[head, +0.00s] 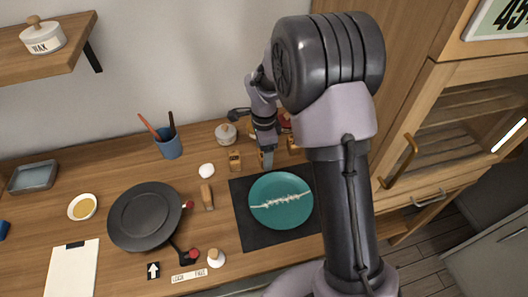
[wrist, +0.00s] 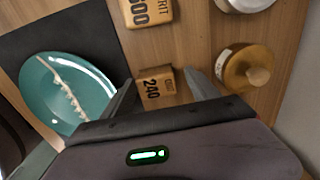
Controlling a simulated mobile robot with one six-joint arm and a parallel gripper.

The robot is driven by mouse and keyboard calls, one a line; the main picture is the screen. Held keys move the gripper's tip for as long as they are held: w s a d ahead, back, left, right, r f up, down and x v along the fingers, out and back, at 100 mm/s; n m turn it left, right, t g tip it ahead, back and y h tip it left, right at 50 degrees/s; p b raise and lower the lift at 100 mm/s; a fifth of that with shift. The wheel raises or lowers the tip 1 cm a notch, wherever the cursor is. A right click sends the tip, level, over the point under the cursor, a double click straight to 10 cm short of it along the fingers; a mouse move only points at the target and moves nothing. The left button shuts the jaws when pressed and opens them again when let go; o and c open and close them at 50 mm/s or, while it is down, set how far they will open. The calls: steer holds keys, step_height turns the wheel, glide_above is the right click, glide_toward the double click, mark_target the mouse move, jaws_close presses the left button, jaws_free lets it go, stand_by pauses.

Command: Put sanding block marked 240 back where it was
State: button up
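The sanding block marked 240 (wrist: 157,88) is a small tan-orange block with a dark-lettered label. In the wrist view it sits between the two fingers of my gripper (wrist: 160,82), with a gap on the right finger's side and a narrower one on the left. My gripper is open around it. In the head view my gripper (head: 265,158) is low over the table behind the teal plate (head: 280,210), and the 240 block is hard to make out there. Another block, marked 600 (wrist: 148,12), lies just above it in the wrist view.
The teal plate with a pale seam lies on a dark mat (head: 243,209). A wooden-lidded jar (wrist: 245,66) stands close to the right finger in the wrist view. A blue cup of tools (head: 169,145), a white lump (head: 206,170) and a black pan (head: 145,215) stand further left.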

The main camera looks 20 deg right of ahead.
steer(key=s+a+r+n+t+p, duration=0.1)
steer(key=s+r+n+p, duration=0.1)
steer(key=r, duration=0.8)
steer(key=s+r+n+t+p, duration=0.1)
steer(key=s+r+p, duration=0.2)
steer(key=r, duration=0.8)
steer(key=s+a+r+n+t+y, duration=0.1)
steer(key=s+n, duration=0.4)
steer(key=s, duration=0.5)
steer(key=s+a+r+n+t+y, duration=0.1)
steer(key=s+r+n, duration=0.4)
steer(key=s, duration=0.5)
steer(key=shift+a+n+t, duration=0.3)
steer(key=shift+a+t, duration=0.15)
steer(key=shift+t, duration=0.45)
steer(key=shift+s+f+b, duration=0.1)
steer(key=shift+f+b, duration=0.75)
steer(key=shift+b, duration=0.3)
